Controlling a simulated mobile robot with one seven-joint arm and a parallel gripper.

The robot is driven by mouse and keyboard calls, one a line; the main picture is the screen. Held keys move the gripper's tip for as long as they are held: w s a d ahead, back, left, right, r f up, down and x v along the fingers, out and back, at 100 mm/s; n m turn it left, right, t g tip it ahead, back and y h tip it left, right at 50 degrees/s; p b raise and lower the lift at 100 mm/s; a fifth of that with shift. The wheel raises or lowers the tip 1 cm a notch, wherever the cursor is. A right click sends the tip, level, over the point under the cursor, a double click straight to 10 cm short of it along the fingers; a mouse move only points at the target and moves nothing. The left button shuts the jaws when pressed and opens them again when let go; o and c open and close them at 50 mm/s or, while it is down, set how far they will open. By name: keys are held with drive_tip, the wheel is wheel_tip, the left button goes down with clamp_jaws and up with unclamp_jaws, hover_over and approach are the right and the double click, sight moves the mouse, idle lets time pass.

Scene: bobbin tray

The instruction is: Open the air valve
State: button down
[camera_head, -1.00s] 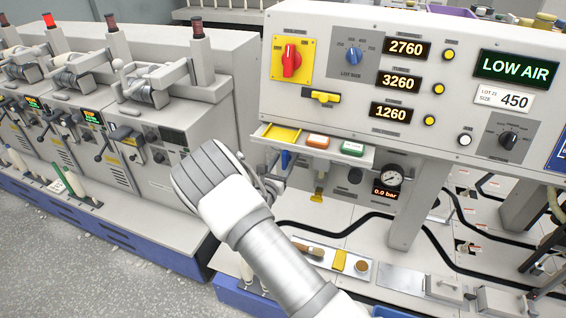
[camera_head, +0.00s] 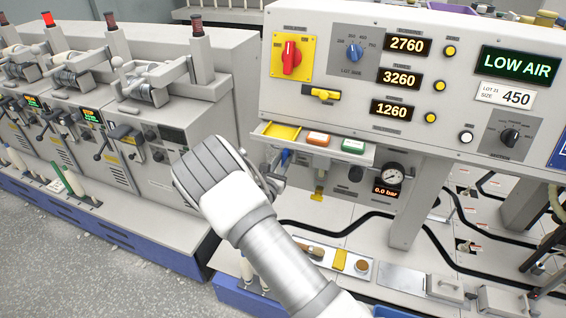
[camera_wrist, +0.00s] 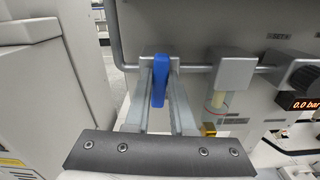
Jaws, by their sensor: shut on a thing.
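The air valve has a blue lever handle (camera_wrist: 159,82) on a grey pipe, centred in the wrist view. My gripper (camera_wrist: 160,75) is around the blue handle, one finger on each side, and shut on it. The handle hangs roughly downward with a slight tilt. In the head view my gripper's fingers are mostly hidden behind my wrist, and a bit of the blue handle (camera_head: 284,157) shows beside it. The gauge (camera_head: 393,176) stands to the right with a display (camera_head: 386,191) reading 0.0 bar. The panel screen (camera_head: 516,69) reads LOW AIR.
In the wrist view a grey block (camera_wrist: 234,70) sits on the pipe to the right. A grey machine (camera_wrist: 35,90) stands close on the left.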

drive_tip(key=m+b, duration=0.5)
drive_tip(key=b, duration=0.3)
drive_tip(key=m+b, duration=0.6)
drive_tip(key=b, duration=0.3)
drive_tip(key=f+m+b, duration=0.1)
drive_tip(key=m+b, duration=0.4)
drive_tip(key=b, duration=0.3)
drive_tip(key=shift+s+d+m, duration=0.15)
drive_tip(key=shift+d+m, duration=0.15)
drive_tip(key=shift+r+b, duration=0.1)
drive_tip(key=shift+b, duration=0.35)
drive_tip(key=c, duration=0.8)
unclamp_jaws()
drive_tip(key=shift+o, duration=0.2)
drive_tip(key=p+v, duration=0.2)
drive_tip(key=v, duration=1.5)
drive_tip(key=shift+s, duration=0.2)
